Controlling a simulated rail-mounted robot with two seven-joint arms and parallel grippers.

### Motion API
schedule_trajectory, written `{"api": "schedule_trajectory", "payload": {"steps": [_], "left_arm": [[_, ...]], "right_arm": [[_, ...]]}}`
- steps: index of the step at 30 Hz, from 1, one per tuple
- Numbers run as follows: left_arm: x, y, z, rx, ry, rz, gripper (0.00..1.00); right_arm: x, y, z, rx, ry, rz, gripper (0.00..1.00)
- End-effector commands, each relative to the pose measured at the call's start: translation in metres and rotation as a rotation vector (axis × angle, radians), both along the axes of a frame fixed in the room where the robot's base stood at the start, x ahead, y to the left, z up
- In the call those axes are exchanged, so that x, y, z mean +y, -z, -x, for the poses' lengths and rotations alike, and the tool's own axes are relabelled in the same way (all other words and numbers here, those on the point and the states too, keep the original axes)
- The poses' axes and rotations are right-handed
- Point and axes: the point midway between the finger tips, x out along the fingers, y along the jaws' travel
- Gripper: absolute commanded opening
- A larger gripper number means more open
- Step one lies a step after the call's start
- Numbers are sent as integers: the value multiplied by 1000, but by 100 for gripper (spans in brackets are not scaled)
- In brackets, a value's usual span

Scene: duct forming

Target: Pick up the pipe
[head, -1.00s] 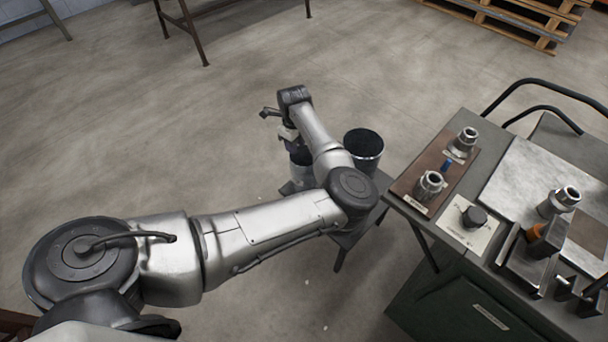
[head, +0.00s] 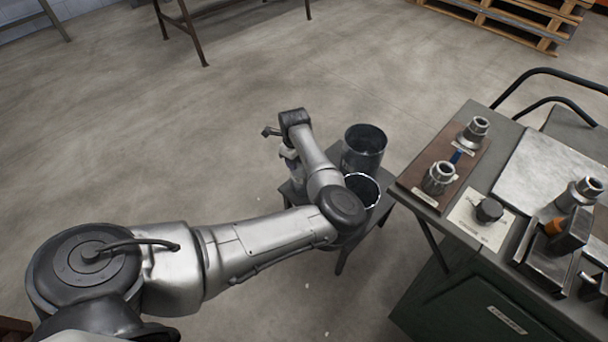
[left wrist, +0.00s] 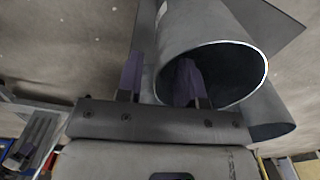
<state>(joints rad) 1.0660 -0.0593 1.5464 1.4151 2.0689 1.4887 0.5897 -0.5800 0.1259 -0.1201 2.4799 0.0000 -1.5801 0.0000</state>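In the left wrist view a grey metal pipe (left wrist: 207,30) lies between and beyond the fingers of my left gripper (left wrist: 160,80), its round mouth facing the camera. The fingers are spread. The right-hand finger overlaps the pipe's mouth, and the left-hand finger is outside, with the pipe wall between them. A second pipe (left wrist: 272,118) shows behind at the lower right.
The small stand (head: 372,225) is partly hidden by my arm. A workbench (head: 432,222) with metal fittings (head: 440,178) and a dark knob (head: 489,210) stands close on the right. Pallets (head: 505,20) lie at the back. Open floor is left of the stand.

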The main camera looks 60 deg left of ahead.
Motion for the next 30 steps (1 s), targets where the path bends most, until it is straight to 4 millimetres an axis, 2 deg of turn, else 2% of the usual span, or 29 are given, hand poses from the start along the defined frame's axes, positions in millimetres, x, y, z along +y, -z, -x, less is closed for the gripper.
{"api": "schedule_trajectory", "payload": {"steps": [1,4,13,24,30], "left_arm": [[0,13,1,2,0,0,34],[0,25,1,2,0,0,34],[0,28,0,0,-1,0,34],[0,28,0,0,0,0,0],[0,28,0,0,0,0,0]], "right_arm": [[0,11,0,0,1,-1,43],[1,18,0,0,1,-2,43],[2,18,0,0,6,-8,43],[3,18,0,-1,6,-10,43],[2,18,0,0,4,-7,43]]}}
